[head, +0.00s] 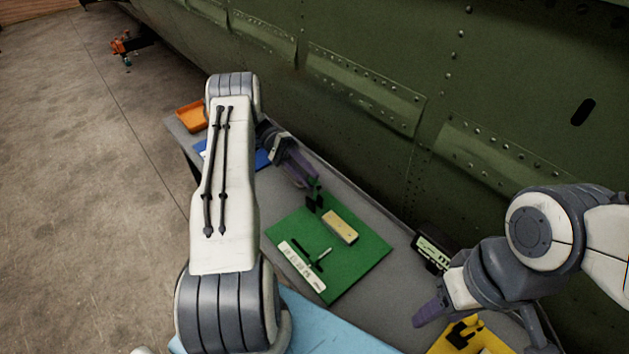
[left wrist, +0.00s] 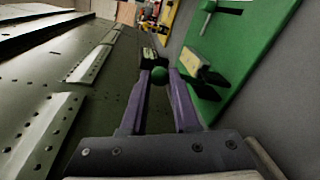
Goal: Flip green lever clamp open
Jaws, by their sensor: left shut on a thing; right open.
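The green board (head: 358,268) lies on the grey bench and carries a beige block (head: 340,226), a white label strip (head: 302,265) and a dark T-shaped tool (head: 319,258). Dark clamp parts (head: 314,202) stand by the block at the board's far edge. My left gripper (head: 309,181) is above that edge. In the left wrist view its purple fingers are shut on a round green knob (left wrist: 159,75), apparently the lever clamp's handle end. The clamp's lever angle is hard to tell. My right gripper (head: 428,312) is open and empty near the yellow board.
A yellow board (head: 482,342) with black parts lies at the right front. A black boxy device (head: 433,250) stands at the bench's back edge. An orange tray (head: 191,117) and a blue item (head: 263,158) lie at the far left. The riveted green fuselage (head: 390,150) rises close behind the bench.

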